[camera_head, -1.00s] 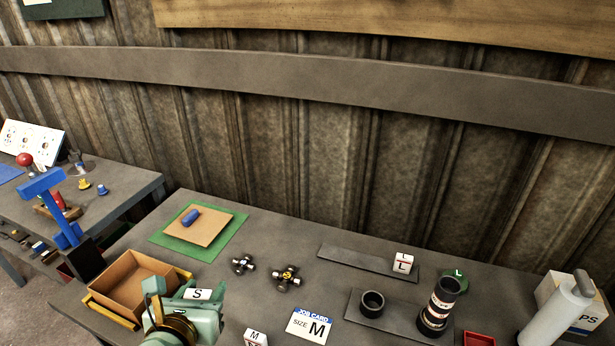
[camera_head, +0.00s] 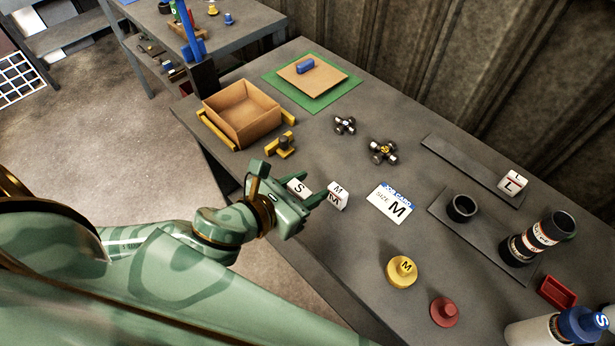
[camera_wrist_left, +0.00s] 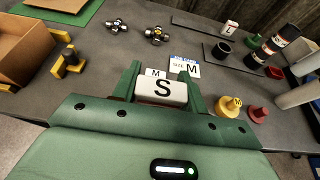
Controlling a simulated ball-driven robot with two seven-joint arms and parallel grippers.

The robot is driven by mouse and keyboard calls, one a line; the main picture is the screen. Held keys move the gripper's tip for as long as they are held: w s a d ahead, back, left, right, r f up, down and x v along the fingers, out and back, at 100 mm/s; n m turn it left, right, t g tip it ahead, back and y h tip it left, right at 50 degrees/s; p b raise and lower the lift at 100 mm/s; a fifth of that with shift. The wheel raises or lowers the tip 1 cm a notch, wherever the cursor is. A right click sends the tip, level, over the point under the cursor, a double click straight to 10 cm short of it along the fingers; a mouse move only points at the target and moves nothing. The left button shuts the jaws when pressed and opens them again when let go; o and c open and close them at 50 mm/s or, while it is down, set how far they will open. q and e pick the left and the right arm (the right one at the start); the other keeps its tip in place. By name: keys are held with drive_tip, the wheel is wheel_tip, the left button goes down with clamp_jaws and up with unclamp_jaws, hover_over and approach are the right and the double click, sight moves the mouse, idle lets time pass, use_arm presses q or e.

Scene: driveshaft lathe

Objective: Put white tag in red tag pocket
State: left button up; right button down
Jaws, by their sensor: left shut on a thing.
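My left gripper (camera_head: 305,188) is shut on a white tag block marked S (camera_head: 298,188), near the table's front edge. In the left wrist view the S tag (camera_wrist_left: 163,90) sits between the two green fingers (camera_wrist_left: 163,88). A second white block marked M (camera_head: 338,196) stands just beyond the fingertips. A third, marked L (camera_head: 512,184), rests on a dark plate at the right. A small red open tray (camera_head: 557,291), which may be the red pocket, lies at the right, apart from my gripper. My right gripper is not in view.
A job card reading size M (camera_head: 391,204) lies right of the gripper. Yellow (camera_head: 401,271) and red (camera_head: 444,312) knobs stand near the front edge. A dark ring (camera_head: 461,208) and a black cylinder (camera_head: 540,238) stand on a plate. A cardboard box (camera_head: 240,112) is at left.

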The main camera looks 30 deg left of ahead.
use_arm(q)
drive_tip(key=w+a+f+b, duration=0.1)
drive_tip(key=w+f, duration=0.2)
drive_tip(key=w, duration=0.1)
drive_tip(key=w+a+f+b, duration=0.2)
drive_tip(key=w, duration=0.2)
drive_tip(key=w+a+f+b, duration=0.1)
drive_tip(key=w+f, duration=0.2)
drive_tip(key=w, duration=0.1)
drive_tip(key=shift+a+f+b, duration=0.3)
drive_tip(key=shift+a+b, duration=0.05)
drive_tip(key=f, duration=0.1)
drive_tip(key=f+b, duration=0.2)
drive_tip(key=f, duration=0.1)
drive_tip(key=shift+w+a+f, duration=0.1)
drive_tip(key=shift+w+a, duration=0.1)
drive_tip(key=shift+w, duration=0.15)
drive_tip(key=o, duration=0.7)
drive_tip(key=shift+c, duration=0.2)
drive_tip(key=o, duration=0.3)
